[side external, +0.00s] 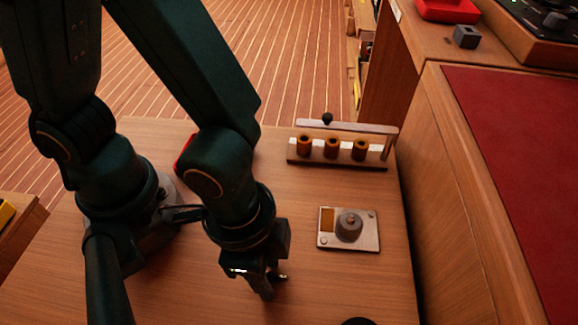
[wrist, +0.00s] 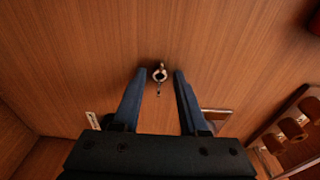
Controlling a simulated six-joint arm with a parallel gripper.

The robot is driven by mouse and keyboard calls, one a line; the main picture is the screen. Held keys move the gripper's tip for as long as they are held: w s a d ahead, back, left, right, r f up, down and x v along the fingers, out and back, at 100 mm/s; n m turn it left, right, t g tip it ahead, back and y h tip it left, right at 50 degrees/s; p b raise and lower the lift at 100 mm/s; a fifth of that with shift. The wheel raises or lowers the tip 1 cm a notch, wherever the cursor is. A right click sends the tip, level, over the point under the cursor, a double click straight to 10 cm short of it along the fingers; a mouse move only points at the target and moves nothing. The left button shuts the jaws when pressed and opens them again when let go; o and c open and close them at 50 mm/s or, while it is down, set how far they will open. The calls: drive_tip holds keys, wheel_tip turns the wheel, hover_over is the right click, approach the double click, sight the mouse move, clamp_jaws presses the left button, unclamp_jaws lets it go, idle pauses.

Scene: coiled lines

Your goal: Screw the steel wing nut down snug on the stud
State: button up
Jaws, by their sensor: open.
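The steel wing nut (wrist: 160,76) lies on the wooden table, seen in the wrist view between the fingertips, with its wings pointing up and down the picture. My gripper (wrist: 160,82) is open, with one finger on each side of the nut and a gap to both. In the side view my gripper (side external: 268,285) points down low over the table, and a small shiny bit of the nut (side external: 283,276) shows beside the fingers. A metal plate (side external: 329,241) with a round grey boss (side external: 349,227) and a short stud on top sits to the right of my gripper.
A wooden rack (side external: 340,163) with three brown cylinders stands behind the plate; it also shows at the wrist view's right edge (wrist: 285,135). A raised cabinet (side external: 440,190) borders the table on the right. A dark round thing (side external: 359,321) is cut off at the bottom.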

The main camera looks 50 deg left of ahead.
drive_tip(key=shift+c, duration=0.3)
clamp_jaws()
drive_tip(key=shift+r, duration=0.45)
drive_tip(key=shift+r, duration=1.05)
